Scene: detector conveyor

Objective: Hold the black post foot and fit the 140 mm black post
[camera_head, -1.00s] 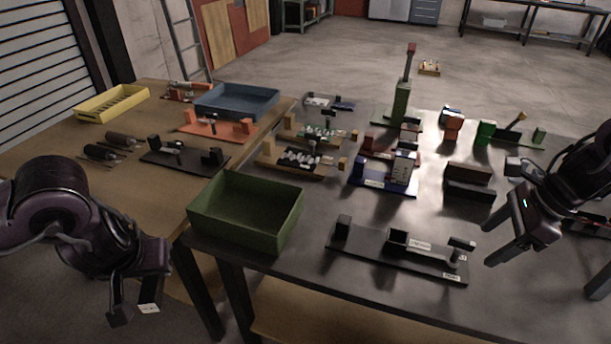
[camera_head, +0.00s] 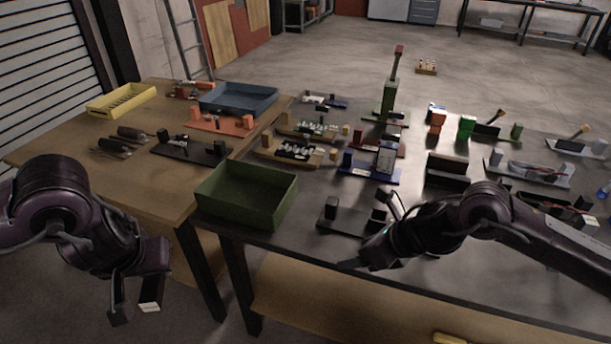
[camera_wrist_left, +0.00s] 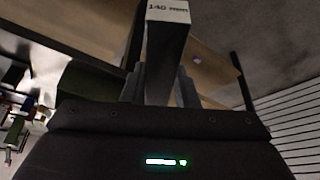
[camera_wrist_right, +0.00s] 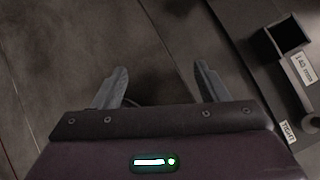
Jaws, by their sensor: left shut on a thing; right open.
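The 140 mm black post (camera_wrist_left: 165,50) is in my left gripper (camera_wrist_left: 160,82), which is shut on it. Its white end reads "140 mm". In the head view the post (camera_head: 152,290) and left gripper (camera_head: 135,298) hang off the tables' front at lower left. A black board (camera_head: 338,226) lies near the front edge of the dark table. On it is a square, open-topped black post foot (camera_head: 379,214); the right wrist view shows the foot (camera_wrist_right: 285,40) with a "140 mm" label beside it. My right gripper (camera_wrist_right: 162,75) is open and empty, left of the foot there. My right arm hides much of the board.
A green open bin (camera_head: 246,215) stands left of the board. A blue fixture (camera_head: 370,175) and a black block (camera_head: 452,172) stand behind it, with several other fixtures farther back. The floor in front of the left table is clear.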

